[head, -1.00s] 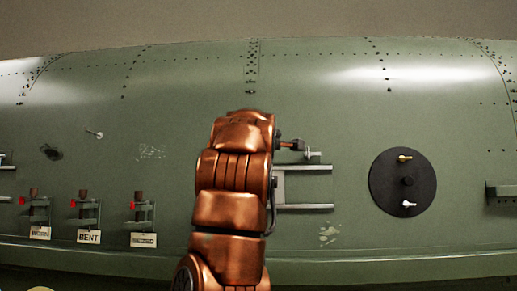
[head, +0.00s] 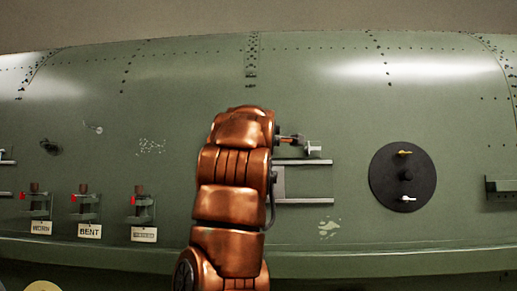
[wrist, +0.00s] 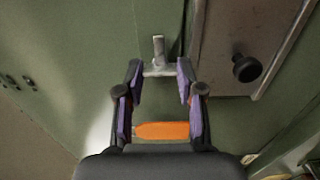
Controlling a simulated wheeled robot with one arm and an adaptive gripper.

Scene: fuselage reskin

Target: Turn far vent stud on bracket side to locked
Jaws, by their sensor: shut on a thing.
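My gripper (wrist: 159,70) has purple-padded fingers. In the wrist view its tips close on the silver crossbar of a T-shaped stud (wrist: 158,55), one tip at each end. The stud stands out from the green skin. An orange piece (wrist: 162,130) lies between the finger bases; I cannot tell what it is part of. I cannot read the stud's locked mark.
A grey panel with a black knob (wrist: 246,68) is close to the right of the gripper. In the head view, two rails (head: 305,201) and a silver fitting (head: 313,148) are right of my arm. A black disc (head: 380,180) is farther right; three tagged fittings (head: 86,205) are left.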

